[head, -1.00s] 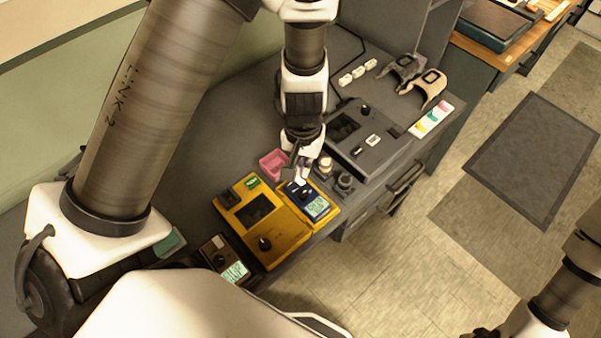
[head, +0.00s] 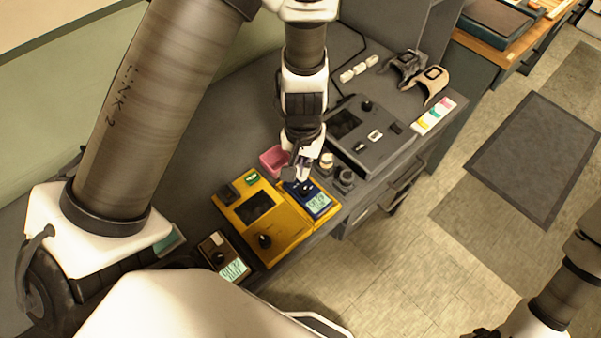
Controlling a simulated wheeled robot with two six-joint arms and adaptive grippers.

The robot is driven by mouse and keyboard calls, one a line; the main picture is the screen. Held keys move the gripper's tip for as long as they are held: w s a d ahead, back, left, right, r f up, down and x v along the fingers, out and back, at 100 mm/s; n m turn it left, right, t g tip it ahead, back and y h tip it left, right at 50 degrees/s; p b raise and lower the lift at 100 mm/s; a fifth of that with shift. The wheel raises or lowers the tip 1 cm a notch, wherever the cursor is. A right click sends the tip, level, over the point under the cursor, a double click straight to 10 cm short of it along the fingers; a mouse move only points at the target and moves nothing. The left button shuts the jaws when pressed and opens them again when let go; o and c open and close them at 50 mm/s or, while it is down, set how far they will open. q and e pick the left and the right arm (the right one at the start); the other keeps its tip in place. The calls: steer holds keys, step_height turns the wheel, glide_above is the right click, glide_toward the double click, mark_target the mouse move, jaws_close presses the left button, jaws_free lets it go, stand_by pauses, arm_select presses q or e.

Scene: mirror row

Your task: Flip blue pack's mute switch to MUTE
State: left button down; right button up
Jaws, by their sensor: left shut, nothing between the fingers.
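The blue pack (head: 319,203) lies on the right part of a yellow unit on the desk, its small pale screen facing up. My left gripper (head: 302,180) comes down from above and is shut and empty. Its fingertips are at the far end of the blue pack, over or touching it; I cannot tell which. The mute switch is too small to make out, and the fingers cover part of the pack's top. My right arm shows at the lower right edge; its gripper is mostly cut off at the bottom of the picture.
The yellow unit (head: 283,232) has a dark window and a knob. A brown pack (head: 212,245) lies to its left. A pink bin (head: 272,160) stands behind the gripper. A dark grey console (head: 380,160) is to the right. Small round jars (head: 345,180) stand close by.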

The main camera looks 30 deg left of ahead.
arm_select(q)
steer(key=shift+f+b, duration=1.2)
stand_by(0.9)
step_height(320, 180, up, 7)
steer(key=p, duration=0.6)
steer(key=shift+r, duration=0.15)
stand_by(0.3)
